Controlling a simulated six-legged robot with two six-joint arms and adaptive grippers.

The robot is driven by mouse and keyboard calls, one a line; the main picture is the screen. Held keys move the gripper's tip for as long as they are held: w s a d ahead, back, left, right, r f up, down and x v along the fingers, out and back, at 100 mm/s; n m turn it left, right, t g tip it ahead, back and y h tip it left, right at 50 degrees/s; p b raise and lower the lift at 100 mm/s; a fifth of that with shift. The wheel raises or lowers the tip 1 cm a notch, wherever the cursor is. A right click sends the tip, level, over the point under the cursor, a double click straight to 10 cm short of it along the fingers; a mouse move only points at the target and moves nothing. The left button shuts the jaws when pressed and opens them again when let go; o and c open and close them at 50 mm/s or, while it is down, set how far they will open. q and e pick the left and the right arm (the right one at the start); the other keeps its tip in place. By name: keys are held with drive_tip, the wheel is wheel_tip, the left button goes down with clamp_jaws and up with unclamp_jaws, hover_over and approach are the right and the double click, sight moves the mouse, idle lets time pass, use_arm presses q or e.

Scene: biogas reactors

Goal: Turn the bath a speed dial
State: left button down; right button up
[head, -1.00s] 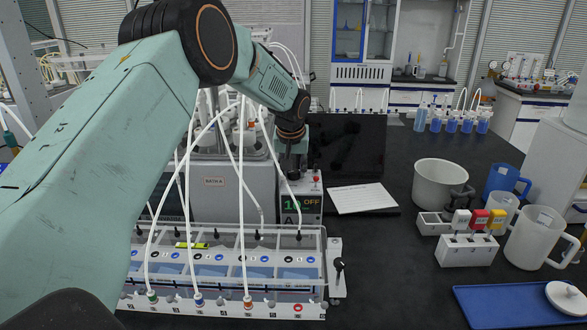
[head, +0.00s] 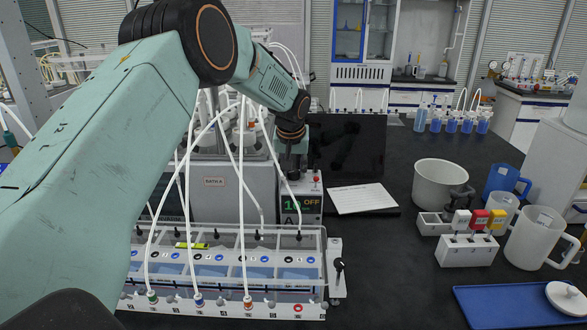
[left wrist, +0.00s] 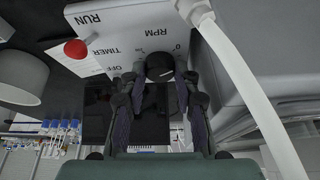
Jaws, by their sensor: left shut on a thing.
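The bath A (head: 222,196) is a grey box behind the clear rack, labelled "BATH A". Its control panel (head: 301,206) shows a lit display and the letter A. In the left wrist view the panel (left wrist: 120,30) carries the words RUN, TIMER and RPM. The black speed dial (left wrist: 160,67) sits by RPM and a 0 mark. My left gripper (left wrist: 160,82) has its fingers on either side of the dial, shut on it. In the head view my left gripper (head: 291,165) is above the panel, its fingers small and partly hidden. My right gripper does not show.
A red-tipped switch (left wrist: 75,48) stands beside the dial near RUN. A white hose (left wrist: 240,85) passes close to the gripper. A clear rack (head: 225,260) with tubes stands in front of the bath. A white pot (head: 438,185) and a blue tray (head: 510,305) are at right.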

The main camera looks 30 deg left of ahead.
use_arm(q)
drive_tip(key=shift+s+f, duration=0.2)
drive_tip(key=shift+f, duration=0.05)
drive_tip(key=c, duration=1.3)
unclamp_jaws()
drive_tip(key=shift+r, duration=0.15)
drive_tip(key=shift+w+r, duration=0.1)
drive_tip(key=shift+d+r, duration=0.1)
drive_tip(key=shift+r, duration=0.2)
drive_tip(key=v, duration=1.1)
drive_tip(key=shift+o, duration=0.2)
drive_tip(key=shift+s, duration=0.25)
